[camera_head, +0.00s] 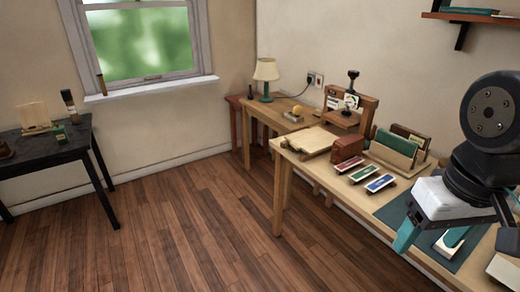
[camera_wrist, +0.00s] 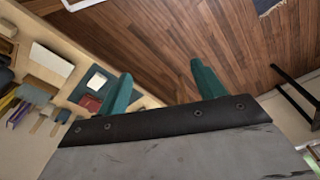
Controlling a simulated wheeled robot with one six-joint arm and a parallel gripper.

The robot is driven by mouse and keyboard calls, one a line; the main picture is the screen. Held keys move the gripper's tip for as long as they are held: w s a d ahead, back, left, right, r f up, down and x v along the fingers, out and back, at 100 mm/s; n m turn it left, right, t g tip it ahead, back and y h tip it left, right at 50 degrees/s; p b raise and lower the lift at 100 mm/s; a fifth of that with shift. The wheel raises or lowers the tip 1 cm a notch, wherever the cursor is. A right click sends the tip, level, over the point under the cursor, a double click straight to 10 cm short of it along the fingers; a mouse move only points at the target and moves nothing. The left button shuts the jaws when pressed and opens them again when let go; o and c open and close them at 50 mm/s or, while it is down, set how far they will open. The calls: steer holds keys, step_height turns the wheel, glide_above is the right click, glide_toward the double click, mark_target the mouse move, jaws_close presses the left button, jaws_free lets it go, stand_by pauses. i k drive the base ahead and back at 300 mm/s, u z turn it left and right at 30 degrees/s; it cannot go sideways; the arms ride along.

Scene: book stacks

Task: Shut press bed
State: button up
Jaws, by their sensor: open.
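The book press (camera_head: 366,108) stands at the far end of the long wooden table, with a black knob on top and a small dial on its front. Its pale bed (camera_head: 310,139) sticks out in front of the wooden frame, toward the table's left edge. My gripper (camera_head: 430,238) is at the right, over the near part of the table, well apart from the press and bed. Its two teal fingers are spread with nothing between them, as the wrist view (camera_wrist: 160,80) also shows. I cannot make out the press in the wrist view.
On the long table (camera_head: 279,203), a reddish-brown block (camera_head: 347,146), several coloured stamp-like pieces (camera_head: 363,174) and a book rack (camera_head: 392,154) stand between bed and gripper. A green mat (camera_head: 392,213) lies near the gripper. A lamp table is behind; the wooden floor (camera_head: 190,230) is clear.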

mark_target(313, 141)
steer(key=z, duration=0.05)
steer(key=k, duration=0.55)
steer(key=u, duration=0.75)
steer(key=i, duration=1.25)
steer(key=z, duration=0.55)
steer(key=i, duration=0.35)
steer(key=z, duration=0.35)
